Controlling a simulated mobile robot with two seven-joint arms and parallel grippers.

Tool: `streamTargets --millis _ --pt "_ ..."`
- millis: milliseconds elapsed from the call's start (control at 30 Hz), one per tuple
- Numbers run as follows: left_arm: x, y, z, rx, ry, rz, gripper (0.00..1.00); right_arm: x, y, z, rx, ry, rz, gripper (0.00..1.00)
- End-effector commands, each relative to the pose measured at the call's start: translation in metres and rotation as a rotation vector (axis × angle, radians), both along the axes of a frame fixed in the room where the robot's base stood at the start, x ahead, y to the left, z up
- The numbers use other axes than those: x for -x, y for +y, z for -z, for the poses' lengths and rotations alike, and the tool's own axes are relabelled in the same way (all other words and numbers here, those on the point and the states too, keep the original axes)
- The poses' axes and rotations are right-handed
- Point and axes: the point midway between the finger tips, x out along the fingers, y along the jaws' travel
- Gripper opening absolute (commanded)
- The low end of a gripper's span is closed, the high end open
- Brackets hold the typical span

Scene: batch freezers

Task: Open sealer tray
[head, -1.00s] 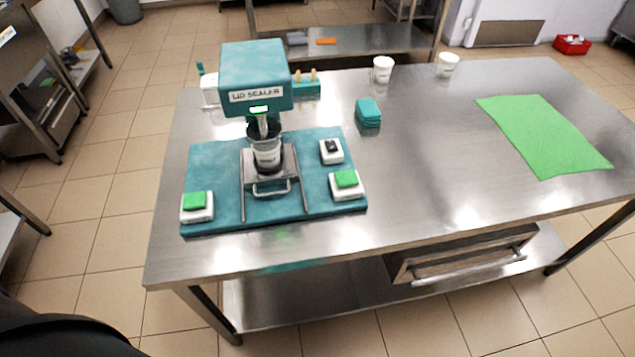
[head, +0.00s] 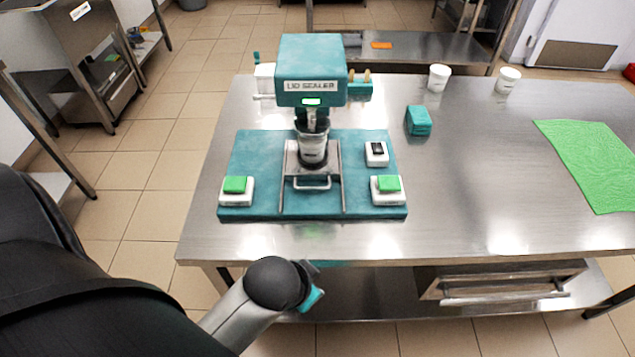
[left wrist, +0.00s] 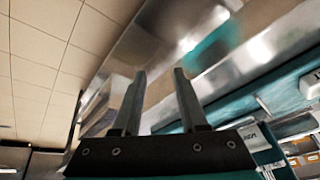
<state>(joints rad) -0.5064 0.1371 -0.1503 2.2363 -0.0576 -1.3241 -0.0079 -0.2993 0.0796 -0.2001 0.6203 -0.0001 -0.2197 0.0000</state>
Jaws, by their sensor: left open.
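The lid sealer (head: 311,75) stands on the steel table in the head view, a teal machine with a lit green display. Its tray (head: 292,171) is a metal slide between two rails, with a loop handle (head: 312,184) at the front. My right gripper is not in view.
Green buttons (head: 236,185) (head: 388,184) flank the tray, and a black switch (head: 377,150) is at right. Two white cups (head: 439,77) (head: 508,80), a teal block (head: 418,120) and a green cloth (head: 597,160) lie further right. The front table edge is clear.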

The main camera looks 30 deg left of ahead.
Motion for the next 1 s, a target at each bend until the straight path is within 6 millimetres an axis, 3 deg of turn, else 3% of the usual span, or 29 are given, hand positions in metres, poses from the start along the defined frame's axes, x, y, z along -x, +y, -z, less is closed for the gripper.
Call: streamTargets --millis 100,200,300,467,600,733,867,1000 --pt "-0.067 0.009 -0.074 -0.117 -0.305 0.072 0.42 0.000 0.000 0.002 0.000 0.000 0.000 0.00" --pt "-0.114 0.010 -0.126 -0.225 -0.547 0.149 0.42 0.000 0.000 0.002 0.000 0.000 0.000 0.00" --pt "-0.150 0.002 -0.177 -0.328 -0.773 0.236 0.42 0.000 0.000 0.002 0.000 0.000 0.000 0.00" --pt "-0.186 -0.027 -0.260 -0.516 -1.133 0.422 0.42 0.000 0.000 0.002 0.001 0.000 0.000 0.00" --pt "-0.194 -0.069 -0.321 -0.694 -1.427 0.632 0.42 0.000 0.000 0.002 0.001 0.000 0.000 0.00" --pt "-0.184 -0.114 -0.358 -0.863 -1.667 0.867 0.42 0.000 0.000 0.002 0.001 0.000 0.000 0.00" --pt "-0.165 -0.158 -0.369 -1.036 -1.860 1.148 0.42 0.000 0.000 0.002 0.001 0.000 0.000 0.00" --pt "-0.143 -0.193 -0.353 -1.220 -1.999 1.504 0.42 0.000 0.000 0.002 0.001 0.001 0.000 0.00"
